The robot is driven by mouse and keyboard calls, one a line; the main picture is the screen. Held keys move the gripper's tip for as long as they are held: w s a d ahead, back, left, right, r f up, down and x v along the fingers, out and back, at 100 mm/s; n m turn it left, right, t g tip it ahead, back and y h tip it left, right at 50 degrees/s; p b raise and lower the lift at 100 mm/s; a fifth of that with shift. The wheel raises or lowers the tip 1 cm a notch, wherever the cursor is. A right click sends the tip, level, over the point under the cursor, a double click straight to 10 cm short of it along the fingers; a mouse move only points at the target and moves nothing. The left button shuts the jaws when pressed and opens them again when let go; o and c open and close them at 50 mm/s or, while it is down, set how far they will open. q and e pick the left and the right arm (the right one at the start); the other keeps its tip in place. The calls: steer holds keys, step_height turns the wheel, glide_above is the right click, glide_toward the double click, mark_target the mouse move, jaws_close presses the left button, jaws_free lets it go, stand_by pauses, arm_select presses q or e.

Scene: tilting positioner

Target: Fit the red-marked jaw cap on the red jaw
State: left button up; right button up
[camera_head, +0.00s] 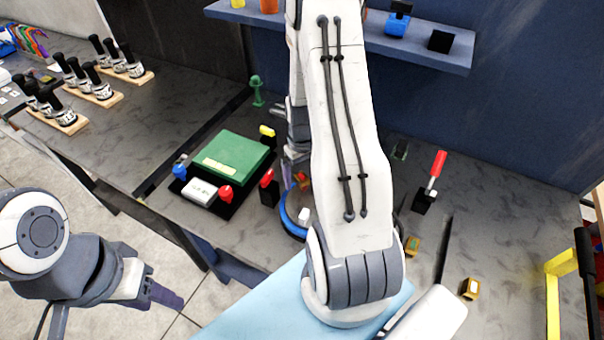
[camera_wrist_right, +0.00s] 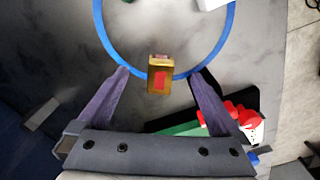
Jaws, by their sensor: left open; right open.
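A gold jaw cap with a red mark (camera_wrist_right: 158,78) lies between the spread purple fingers of my open right gripper (camera_wrist_right: 158,73) in the right wrist view, at the edge of a blue ring (camera_wrist_right: 226,42). I see a gap on each side of the cap. In the head view the ring (camera_head: 288,218) is partly behind my right arm, and a small red-orange piece (camera_head: 303,181) shows near it. My right gripper is largely hidden there. My left gripper (camera_head: 168,297) is open and empty at the lower left. I cannot tell which red part is the red jaw.
A green block (camera_head: 232,160) sits on a black base with red, blue and yellow pieces around it. Gold blocks (camera_head: 411,247) (camera_head: 469,289) lie at right, near a red-handled tool (camera_head: 436,168). A shelf (camera_head: 420,52) runs along the back.

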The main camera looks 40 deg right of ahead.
mark_target(301, 177)
steer(key=shift+r, duration=0.1)
steer(key=shift+r+p, duration=2.95)
steer(key=shift+r, duration=0.5)
steer(key=a+r+n+b, duration=0.2)
steer(key=a+r+b, duration=0.1)
steer(key=a, duration=0.7)
steer(key=a+r+n+b, duration=0.2)
steer(key=a+b, duration=0.2)
steer(key=a, duration=0.5)
steer(key=s+a+r+n+b, duration=0.1)
steer(key=s+a+n+b, duration=0.1)
steer(key=s+a, duration=0.4)
steer(key=s+a+r+n+y+b, duration=0.1)
steer(key=s+a+n+b, duration=0.1)
steer(key=s+a, duration=0.4)
steer(key=s+b, duration=0.1)
steer(key=s, duration=0.3)
steer(key=shift+s+n, duration=0.25)
steer(key=shift+n, duration=0.05)
